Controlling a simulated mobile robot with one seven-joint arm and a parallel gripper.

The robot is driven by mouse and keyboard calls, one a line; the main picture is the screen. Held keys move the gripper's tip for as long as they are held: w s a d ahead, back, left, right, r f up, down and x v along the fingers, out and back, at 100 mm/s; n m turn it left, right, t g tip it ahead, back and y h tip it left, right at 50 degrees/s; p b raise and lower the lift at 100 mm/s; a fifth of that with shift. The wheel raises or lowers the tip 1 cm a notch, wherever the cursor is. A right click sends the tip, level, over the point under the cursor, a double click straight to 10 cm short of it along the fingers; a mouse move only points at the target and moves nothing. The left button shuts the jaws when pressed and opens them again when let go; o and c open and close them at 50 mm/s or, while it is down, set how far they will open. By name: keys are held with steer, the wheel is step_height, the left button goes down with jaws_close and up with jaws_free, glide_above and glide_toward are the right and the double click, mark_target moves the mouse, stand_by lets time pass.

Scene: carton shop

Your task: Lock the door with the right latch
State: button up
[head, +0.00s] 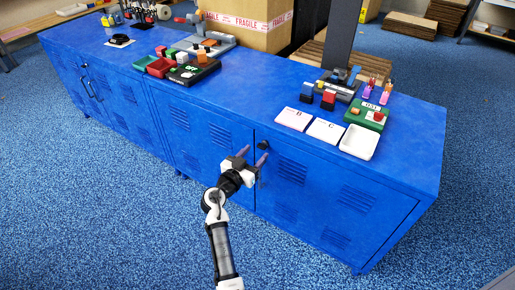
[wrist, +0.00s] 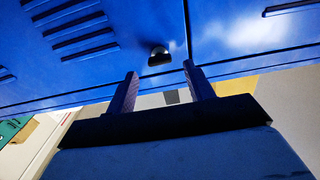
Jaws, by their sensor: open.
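The right latch (head: 263,145) is a small dark knob near the top of the right cabinet's front, just right of the seam between its two doors. In the wrist view the latch (wrist: 159,55) shows as a rounded dark knob on the blue door (wrist: 100,15), beside the door seam. My gripper (head: 253,155) is in front of the cabinet at about latch height. In the wrist view my gripper (wrist: 160,70) is open, with the knob just beyond and between its fingertips. Nothing is between the fingers. I cannot tell whether a finger touches the knob.
The left cabinet has dark bar handles (head: 91,89). On the blue top (head: 255,85) stand white trays (head: 358,142), cards (head: 293,118), a green box (head: 367,115) and coloured blocks. A carton (head: 247,22) stands behind. The carpet in front (head: 130,220) is clear.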

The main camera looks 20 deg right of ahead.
steer(key=shift+x, duration=1.35)
steer(key=shift+c, duration=0.4)
steer(key=c, duration=0.9)
